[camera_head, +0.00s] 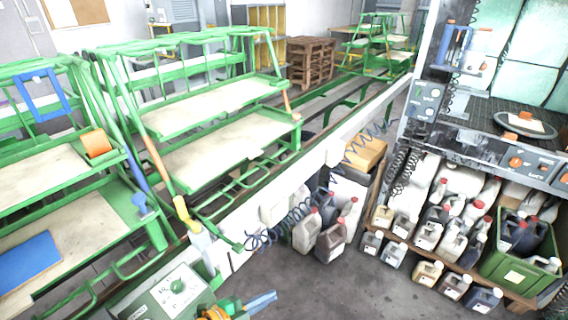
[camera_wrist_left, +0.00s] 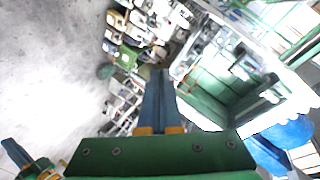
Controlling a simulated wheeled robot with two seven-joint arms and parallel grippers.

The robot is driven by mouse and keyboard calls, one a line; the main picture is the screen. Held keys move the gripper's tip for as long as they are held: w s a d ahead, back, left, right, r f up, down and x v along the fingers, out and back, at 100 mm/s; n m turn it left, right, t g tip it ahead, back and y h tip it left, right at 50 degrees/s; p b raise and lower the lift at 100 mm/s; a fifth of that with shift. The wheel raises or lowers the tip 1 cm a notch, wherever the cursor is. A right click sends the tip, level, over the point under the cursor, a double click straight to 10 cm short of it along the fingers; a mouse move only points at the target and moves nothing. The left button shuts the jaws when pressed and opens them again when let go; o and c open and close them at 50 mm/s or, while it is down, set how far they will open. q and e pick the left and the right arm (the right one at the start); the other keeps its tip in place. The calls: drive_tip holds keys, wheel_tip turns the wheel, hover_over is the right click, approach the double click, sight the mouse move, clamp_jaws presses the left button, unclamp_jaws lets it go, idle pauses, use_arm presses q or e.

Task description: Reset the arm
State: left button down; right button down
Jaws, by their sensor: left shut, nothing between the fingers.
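My left gripper (camera_head: 260,303) is low in the head view, its blue fingers together with nothing between them, above the grey floor. It touches nothing that I can see. In the left wrist view its blue fingers (camera_wrist_left: 158,100) point up the picture, side by side and closed, in front of the green gripper body. At the lower left of the left wrist view another blue-fingered gripper (camera_wrist_left: 16,154), apparently my right one, is partly cut off. Its opening cannot be made out.
Green racks with pale shelves (camera_head: 205,108) fill the left. A white rail with coiled blue hoses (camera_head: 280,228) crosses the middle. Grey floor (camera_head: 350,285) is clear.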

use_arm(q)
drive_tip(key=s+a+f+n+g+y, duration=0.1)
drive_tip(key=s+a+f+n+y, duration=0.5)
drive_tip(key=f, duration=0.3)
drive_tip(key=s+a+f+n+g+y, duration=0.1)
drive_tip(key=s+a+f+n+y, duration=0.2)
drive_tip(key=s+a+f+n, duration=0.5)
drive_tip(key=s+f+n+g+y, duration=0.1)
drive_tip(key=s+f+n+g, duration=0.1)
drive_tip(key=s, duration=0.7)
drive_tip(key=s+f+n+g, duration=0.2)
drive_tip(key=s+f+g, duration=0.2)
drive_tip(key=s, duration=0.6)
drive_tip(key=shift+s+a+f+y, duration=0.25)
drive_tip(key=shift+a+f+y, duration=0.05)
drive_tip(key=shift+f+y, duration=0.1)
drive_tip(key=shift+r, duration=0.1)
